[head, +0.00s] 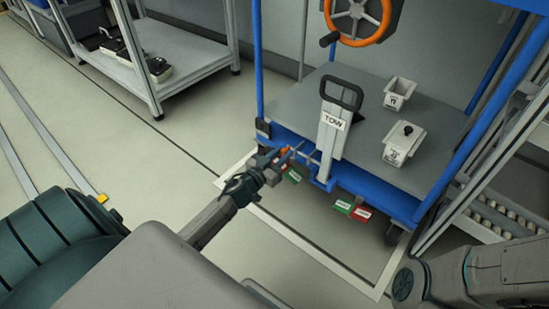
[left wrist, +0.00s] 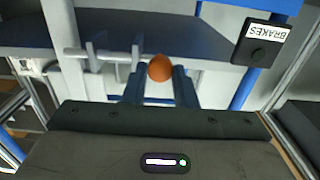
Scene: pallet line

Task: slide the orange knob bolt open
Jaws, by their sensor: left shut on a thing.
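The orange knob (left wrist: 160,67) is a small ball at the front of the blue cart, centred in the left wrist view. In the head view only a bit of its orange (head: 285,150) shows by my fingertips. My left gripper (head: 283,158) is shut on the knob, with one finger on each side of it in the left wrist view (left wrist: 160,85). A thin pale bolt rod (left wrist: 100,54) with upright brackets runs to the left of the knob there. The fingers partly hide the bolt in the head view. My right gripper is out of view.
Red and green tags (head: 352,210) hang below. A BRAKES box (left wrist: 257,42) shows at right. A roller conveyor (head: 500,215) stands right.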

